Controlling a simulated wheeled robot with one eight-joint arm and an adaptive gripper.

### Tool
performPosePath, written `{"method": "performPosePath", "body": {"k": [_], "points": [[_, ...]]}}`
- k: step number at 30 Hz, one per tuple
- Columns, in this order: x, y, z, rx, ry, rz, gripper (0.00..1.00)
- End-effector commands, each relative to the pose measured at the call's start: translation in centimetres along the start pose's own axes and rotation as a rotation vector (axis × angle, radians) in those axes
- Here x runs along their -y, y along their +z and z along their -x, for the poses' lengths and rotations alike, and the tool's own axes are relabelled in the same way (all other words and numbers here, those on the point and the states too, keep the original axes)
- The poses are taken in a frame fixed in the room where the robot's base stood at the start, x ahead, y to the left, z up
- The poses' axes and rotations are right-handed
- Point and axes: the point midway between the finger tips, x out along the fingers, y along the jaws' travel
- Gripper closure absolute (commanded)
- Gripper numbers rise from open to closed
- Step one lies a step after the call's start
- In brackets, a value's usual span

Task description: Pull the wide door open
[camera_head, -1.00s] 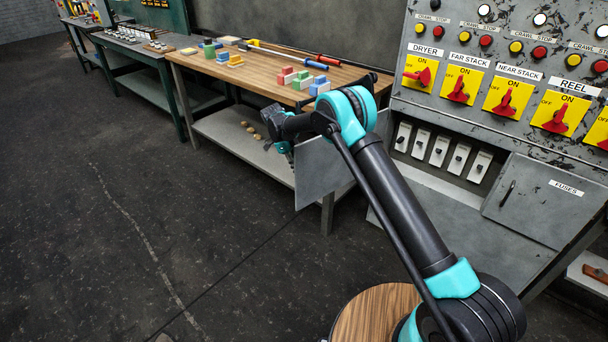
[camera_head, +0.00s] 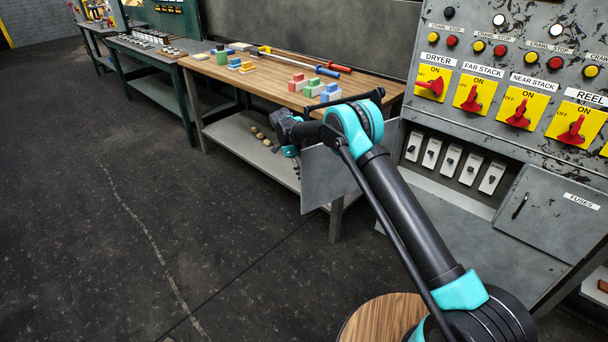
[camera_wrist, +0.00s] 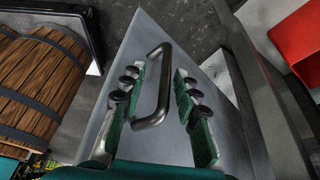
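The wide door (camera_head: 326,180) is a grey metal panel standing open at the left of the control cabinet, partly hidden behind my arm. The compartment it covers shows a row of white fuse switches (camera_head: 453,161). In the wrist view the door's inner or outer face (camera_wrist: 150,145) fills the middle, with a grey bar handle (camera_wrist: 151,90) on it. My gripper (camera_wrist: 160,78) has its green-padded fingers on either side of the handle, with a gap visible on the right side. In the head view my gripper (camera_head: 297,166) is at the door's left edge, mostly hidden.
A smaller closed door labelled FUSES (camera_head: 552,210) is to the right. Red switches on yellow plates (camera_head: 517,108) sit above. A wooden workbench (camera_head: 270,80) with coloured blocks stands behind the door. A red object (camera_wrist: 298,40) shows in the wrist view. Open floor (camera_head: 120,230) lies to the left.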

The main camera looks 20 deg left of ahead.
Motion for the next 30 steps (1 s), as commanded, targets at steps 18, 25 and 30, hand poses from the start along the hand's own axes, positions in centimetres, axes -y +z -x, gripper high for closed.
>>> {"method": "performPosePath", "body": {"k": [18,25,30], "points": [[0.0,0.0,7.3,-0.001,-0.001,0.000,0.69],[0.0,0.1,10.8,0.000,-0.001,0.000,0.69],[0.0,0.1,11.9,0.000,-0.001,0.000,0.69]]}}
